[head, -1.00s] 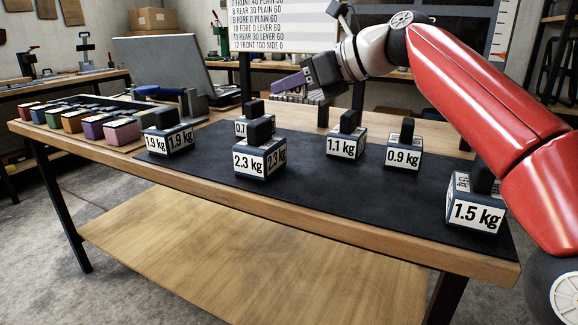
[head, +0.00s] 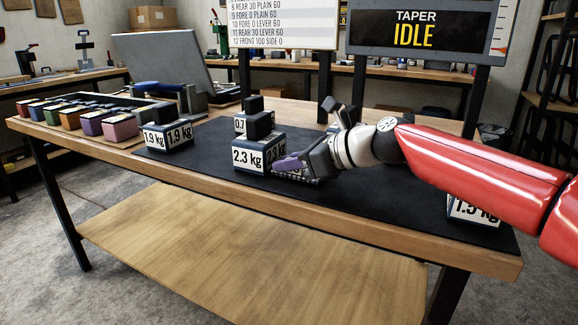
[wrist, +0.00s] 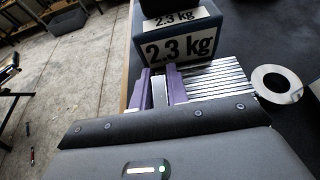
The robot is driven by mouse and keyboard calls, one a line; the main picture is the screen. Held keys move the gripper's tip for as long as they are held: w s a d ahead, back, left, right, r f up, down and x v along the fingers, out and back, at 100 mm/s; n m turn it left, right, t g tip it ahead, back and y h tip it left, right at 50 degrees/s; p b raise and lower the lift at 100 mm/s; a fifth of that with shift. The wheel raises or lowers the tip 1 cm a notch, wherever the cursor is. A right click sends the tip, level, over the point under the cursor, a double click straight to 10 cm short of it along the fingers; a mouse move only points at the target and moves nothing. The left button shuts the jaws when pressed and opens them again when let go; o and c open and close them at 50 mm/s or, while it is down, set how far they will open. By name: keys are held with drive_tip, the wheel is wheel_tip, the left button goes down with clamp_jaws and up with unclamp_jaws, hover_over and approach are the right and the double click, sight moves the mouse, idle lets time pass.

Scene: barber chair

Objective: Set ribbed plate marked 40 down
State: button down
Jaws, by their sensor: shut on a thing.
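The ribbed plate (wrist: 215,78) is a silver piece with parallel ridges. My gripper (wrist: 160,90) is shut on it with its purple fingers at the plate's left end. In the head view, my gripper (head: 288,165) is low over the black mat (head: 335,197), just right of the 2.3 kg block (head: 249,156). The plate (head: 302,179) shows as a thin ribbed edge below the gripper, close to the mat. I cannot tell whether it touches the mat or the block. The marking 40 cannot be read.
A 1.9 kg block (head: 166,138) stands at the mat's left, and a 0.7 block (head: 254,121) behind the 2.3 kg one. A 1.5 kg block (head: 472,209) is partly behind my arm. A pale ring (wrist: 277,84) lies right of the plate. The front mat is clear.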

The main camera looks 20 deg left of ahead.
drive_tip(key=shift+f, duration=0.2)
drive_tip(key=c, duration=1.4)
unclamp_jaws()
drive_tip(key=shift+o, duration=0.2)
